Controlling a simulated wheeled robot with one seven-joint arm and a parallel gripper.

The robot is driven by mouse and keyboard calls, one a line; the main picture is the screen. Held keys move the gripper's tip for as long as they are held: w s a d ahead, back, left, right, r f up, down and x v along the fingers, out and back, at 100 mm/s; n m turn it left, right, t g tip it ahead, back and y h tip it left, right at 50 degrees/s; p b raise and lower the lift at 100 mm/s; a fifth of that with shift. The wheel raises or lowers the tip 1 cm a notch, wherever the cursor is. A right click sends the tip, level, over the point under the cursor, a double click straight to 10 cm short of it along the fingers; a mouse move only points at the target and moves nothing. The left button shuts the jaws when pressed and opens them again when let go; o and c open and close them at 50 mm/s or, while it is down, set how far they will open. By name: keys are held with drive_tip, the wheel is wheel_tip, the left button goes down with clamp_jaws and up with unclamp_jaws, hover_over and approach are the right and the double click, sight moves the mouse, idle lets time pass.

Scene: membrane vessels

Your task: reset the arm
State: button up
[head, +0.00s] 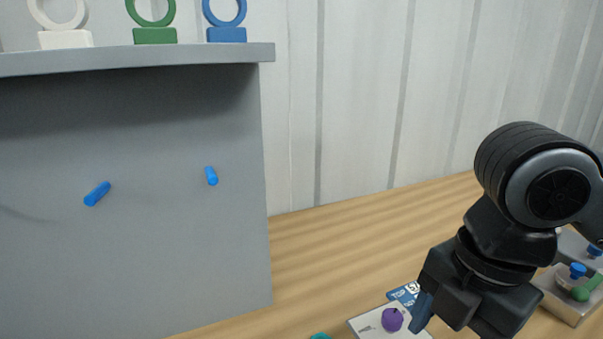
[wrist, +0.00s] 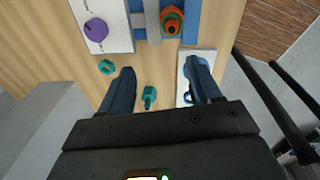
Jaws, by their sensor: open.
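My gripper (wrist: 162,88) shows in the wrist view with its two dark fingers spread apart and nothing between the tips. It points down over the wooden table (wrist: 65,50). A small teal piece (wrist: 149,97) lies on the table below the gap between the fingers. In the head view my arm comes in from the right, and the gripper hangs over the table beside a white plate with a purple knob (head: 392,319). The fingertips are mostly hidden there.
A grey panel (head: 130,250) with two blue pegs stands at left; its shelf (head: 150,57) holds white, green and blue rings on bases. A metal block with blue and green knobs (head: 567,305) is at right. A teal ring (wrist: 106,67) and orange-green fitting (wrist: 172,21) lie near the gripper.

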drive_tip(key=w+a+r+m+t+y, duration=0.2)
drive_tip(key=a+r+m+t+y, duration=0.4)
drive_tip(key=a, duration=0.5)
drive_tip(key=w+a+r+m+t+y, duration=0.35)
drive_tip(key=a+r+y, duration=0.4)
drive_tip(key=a, duration=0.35)
drive_tip(key=s+d+f+m+t+h, duration=0.45)
drive_tip(key=d+f+m+h, duration=0.2)
drive_tip(key=f+m, duration=0.2)
drive_tip(key=s+d+f+m+t+h, duration=0.3)
drive_tip(key=s+d+f+m+h, duration=0.3)
drive_tip(key=f, duration=0.3)
drive_tip(key=s+d+f+g, duration=0.1)
drive_tip(key=s+d, duration=0.3)
drive_tip(key=s, duration=0.3)
drive_tip(key=s+d+f+h, duration=0.1)
drive_tip(key=s+d+f, duration=0.1)
drive_tip(key=s+d, duration=0.2)
drive_tip(key=s+d+f+n+g+h, duration=0.1)
drive_tip(key=s+d, duration=0.3)
drive_tip(key=s, duration=0.6)
drive_tip(key=shift+s+f+g, duration=0.3)
drive_tip(key=shift+s+f, duration=0.1)
drive_tip(key=shift+f, duration=0.35)
